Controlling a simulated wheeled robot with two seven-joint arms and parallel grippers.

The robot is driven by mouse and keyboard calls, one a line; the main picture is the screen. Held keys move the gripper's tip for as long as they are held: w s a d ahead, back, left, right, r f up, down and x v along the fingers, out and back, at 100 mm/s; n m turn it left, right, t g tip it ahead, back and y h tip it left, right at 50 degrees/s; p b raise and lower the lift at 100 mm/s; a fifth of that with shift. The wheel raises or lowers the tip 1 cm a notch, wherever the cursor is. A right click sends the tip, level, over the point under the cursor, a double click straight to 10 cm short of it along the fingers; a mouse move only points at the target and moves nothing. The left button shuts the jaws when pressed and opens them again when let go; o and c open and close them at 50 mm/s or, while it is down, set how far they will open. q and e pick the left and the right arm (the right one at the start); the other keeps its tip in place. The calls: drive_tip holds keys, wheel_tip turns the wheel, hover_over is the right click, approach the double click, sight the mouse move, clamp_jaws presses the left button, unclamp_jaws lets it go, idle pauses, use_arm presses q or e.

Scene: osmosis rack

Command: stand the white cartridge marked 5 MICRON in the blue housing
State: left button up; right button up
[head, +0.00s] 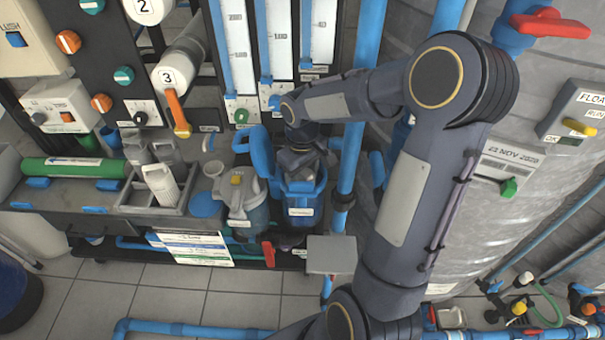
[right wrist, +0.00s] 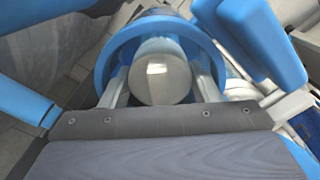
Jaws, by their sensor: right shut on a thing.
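The blue housing (head: 303,205) stands upright at the rack's front, with a white label on its front. My right gripper (head: 299,172) is over its mouth, and its fingertips are hidden there in the head view. In the right wrist view the two fingers (right wrist: 160,82) are shut on a whitish cylinder, the cartridge (right wrist: 162,70). The blue rim of the housing (right wrist: 104,65) encircles the cartridge and fingers. I cannot read a marking on the held cartridge or see how deep it sits. My left gripper is not in view.
A grey tray (head: 128,210) at left holds another white cartridge (head: 161,184) and greyish ones. A blue vertical pipe (head: 350,160) runs close right. Flow gauges (head: 280,40) rise behind.

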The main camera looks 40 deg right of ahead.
drive_tip(key=shift+f, duration=0.3)
drive_tip(key=o, duration=1.3)
drive_tip(key=shift+w+r, duration=0.1)
drive_tip(key=shift+r, duration=0.45)
wheel_tip(320, 180, up, 7)
drive_tip(key=shift+f+p, duration=0.1)
drive_tip(key=shift+p, duration=0.25)
